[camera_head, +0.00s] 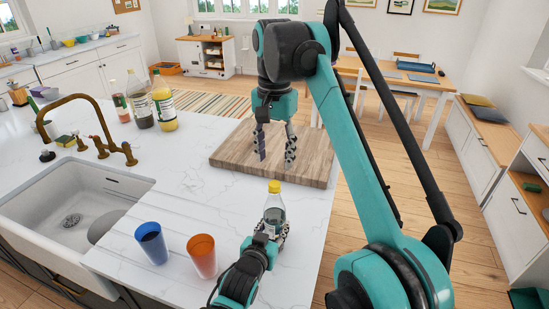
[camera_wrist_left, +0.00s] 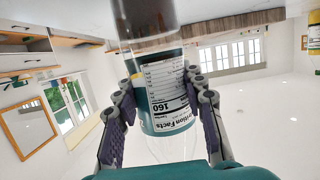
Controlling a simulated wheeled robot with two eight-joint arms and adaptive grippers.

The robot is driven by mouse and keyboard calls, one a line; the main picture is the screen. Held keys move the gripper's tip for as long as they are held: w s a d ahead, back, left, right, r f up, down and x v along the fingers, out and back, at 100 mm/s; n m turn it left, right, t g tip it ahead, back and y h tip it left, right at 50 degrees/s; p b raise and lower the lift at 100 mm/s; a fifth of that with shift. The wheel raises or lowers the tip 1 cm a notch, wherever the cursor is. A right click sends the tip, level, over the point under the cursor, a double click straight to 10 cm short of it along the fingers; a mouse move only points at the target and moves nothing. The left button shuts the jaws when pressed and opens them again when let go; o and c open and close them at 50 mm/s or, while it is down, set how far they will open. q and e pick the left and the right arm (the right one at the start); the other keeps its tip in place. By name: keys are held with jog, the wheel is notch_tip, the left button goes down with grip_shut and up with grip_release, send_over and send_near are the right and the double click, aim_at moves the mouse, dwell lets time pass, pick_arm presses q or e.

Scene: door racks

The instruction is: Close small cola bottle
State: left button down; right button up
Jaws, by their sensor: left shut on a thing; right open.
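A small clear bottle (camera_head: 274,211) with dark liquid stands near the counter's right edge. A yellow cap (camera_head: 274,186) shows at its top; I cannot tell how tightly it sits. My left gripper (camera_head: 270,234) is shut around the bottle's lower part. In the left wrist view, the bottle (camera_wrist_left: 165,95) with its nutrition label appears between both fingers, and its cap is out of frame. My right gripper (camera_head: 276,161) points down, open and empty, over the wooden board beyond the bottle, apart from the cap.
A blue cup (camera_head: 152,243) and an orange cup (camera_head: 202,256) stand left of the left gripper. The wooden cutting board (camera_head: 228,150) lies behind the bottle. Several larger bottles (camera_head: 141,104) stand at the back left, near the sink (camera_head: 75,205) and brass faucet.

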pick_arm(q)
jog(key=c, duration=0.8)
grip_release()
jog(key=shift+c, duration=0.2)
jog(key=shift+s, duration=0.1)
jog(key=v, duration=1.2)
